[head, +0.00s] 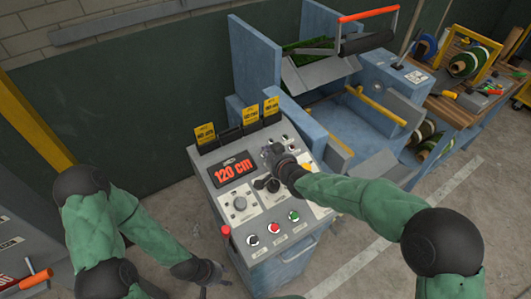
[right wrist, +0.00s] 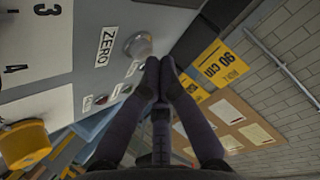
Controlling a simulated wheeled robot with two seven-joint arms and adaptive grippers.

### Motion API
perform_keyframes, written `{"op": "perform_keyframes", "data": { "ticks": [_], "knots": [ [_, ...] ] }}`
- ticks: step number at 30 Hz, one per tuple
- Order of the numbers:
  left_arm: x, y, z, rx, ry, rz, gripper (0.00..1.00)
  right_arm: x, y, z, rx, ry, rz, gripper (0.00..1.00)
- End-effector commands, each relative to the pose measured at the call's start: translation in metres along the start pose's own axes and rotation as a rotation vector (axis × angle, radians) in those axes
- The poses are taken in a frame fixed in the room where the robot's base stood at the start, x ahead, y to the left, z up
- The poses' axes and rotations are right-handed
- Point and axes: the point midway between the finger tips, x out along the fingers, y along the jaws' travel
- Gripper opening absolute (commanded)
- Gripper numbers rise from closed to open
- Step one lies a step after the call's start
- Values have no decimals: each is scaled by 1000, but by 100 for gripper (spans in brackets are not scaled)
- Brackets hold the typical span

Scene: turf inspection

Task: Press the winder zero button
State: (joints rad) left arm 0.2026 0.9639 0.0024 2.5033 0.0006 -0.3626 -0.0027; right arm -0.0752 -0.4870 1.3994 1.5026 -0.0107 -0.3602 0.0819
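The winder control panel (head: 252,222) is a grey, tilted console top with a red "120 cm" display (head: 233,171). The zero button (right wrist: 138,44) is a round, silvery button beside the word ZERO in the right wrist view. My right gripper (head: 268,163) is over the upper right part of the panel and hides the button in the head view. In the right wrist view its fingertips (right wrist: 160,64) are together, empty, and close beside the button; contact cannot be told. My left gripper (head: 204,286) hangs left of the console, low in the head view, its fingers unclear.
The blue winder (head: 345,120) stands behind; a workbench with reels is at right.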

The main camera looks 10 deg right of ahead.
Motion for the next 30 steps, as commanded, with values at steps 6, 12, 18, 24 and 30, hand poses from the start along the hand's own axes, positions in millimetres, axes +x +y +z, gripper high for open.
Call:
{"op": "perform_keyframes", "data": {
  "ticks": [6,12,18,24,30],
  "knots": [
    [0,0,0,0,0,0,40,0,0,0,0,0,0,0],
    [2,-1,0,0,0,0,40,2,1,2,0,0,0,0],
    [4,-2,0,0,0,0,40,3,1,3,0,0,0,0],
    [6,-2,0,0,0,0,40,5,2,5,0,-1,0,0],
    [8,-3,0,0,0,0,40,6,2,6,0,-1,0,0]
  ]
}}
